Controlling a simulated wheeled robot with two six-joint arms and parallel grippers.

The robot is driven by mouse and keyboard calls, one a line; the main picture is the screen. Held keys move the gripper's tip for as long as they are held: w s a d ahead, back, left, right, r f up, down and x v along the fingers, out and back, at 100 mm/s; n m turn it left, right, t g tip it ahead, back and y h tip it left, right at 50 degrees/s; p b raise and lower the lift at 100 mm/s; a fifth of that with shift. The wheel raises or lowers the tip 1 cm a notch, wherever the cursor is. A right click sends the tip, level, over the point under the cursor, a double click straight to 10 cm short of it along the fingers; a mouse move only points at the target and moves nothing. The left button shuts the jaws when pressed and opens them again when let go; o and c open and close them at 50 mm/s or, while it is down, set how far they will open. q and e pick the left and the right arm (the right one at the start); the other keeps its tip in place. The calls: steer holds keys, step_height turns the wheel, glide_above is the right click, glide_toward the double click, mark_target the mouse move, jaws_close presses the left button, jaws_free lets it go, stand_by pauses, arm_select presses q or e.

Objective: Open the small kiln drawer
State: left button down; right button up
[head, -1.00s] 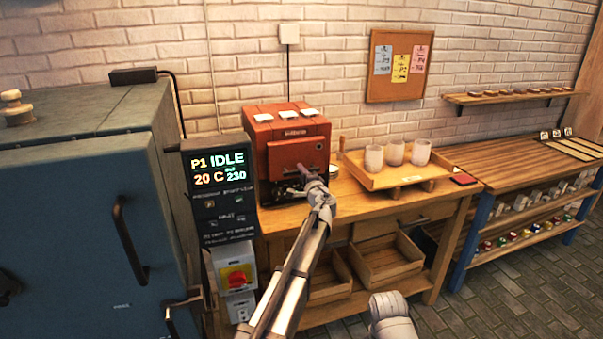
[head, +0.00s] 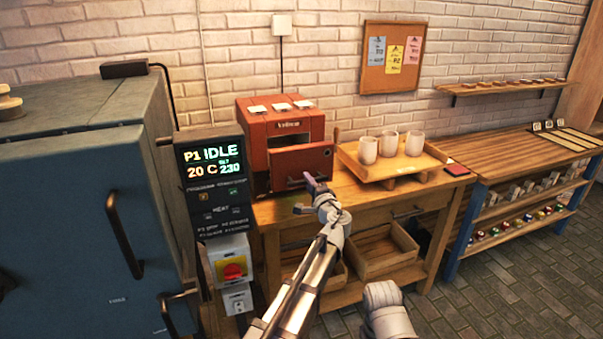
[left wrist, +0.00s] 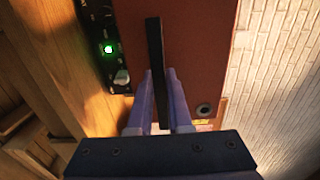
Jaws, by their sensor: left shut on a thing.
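The small red kiln (head: 281,128) stands at the left end of the wooden bench. Its drawer front (head: 300,165) stands out toward me from the body, with a dark gap above it. My left gripper (head: 314,183) is at that front. In the left wrist view the fingers (left wrist: 161,105) are closed around the dark bar handle (left wrist: 154,45) on the red drawer front (left wrist: 195,55). How far the drawer is out is hard to judge, and its inside is mostly hidden. My right gripper is not in view.
A big blue kiln (head: 70,220) with a control panel (head: 213,180) is at the left. A wooden tray (head: 385,179) with three cups is right of the red kiln. Open wooden bins (head: 385,258) sit under the bench. Free floor lies at the lower right.

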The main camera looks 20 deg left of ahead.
arm_select(q)
steer(key=shift+s+d, duration=0.35)
steer(key=shift+s, duration=0.1)
steer(key=c, duration=0.8)
jaws_free()
steer(key=shift+c, duration=0.2)
steer(key=v, duration=0.7)
steer(key=shift+s+d, duration=0.2)
steer(key=shift+s, duration=0.1)
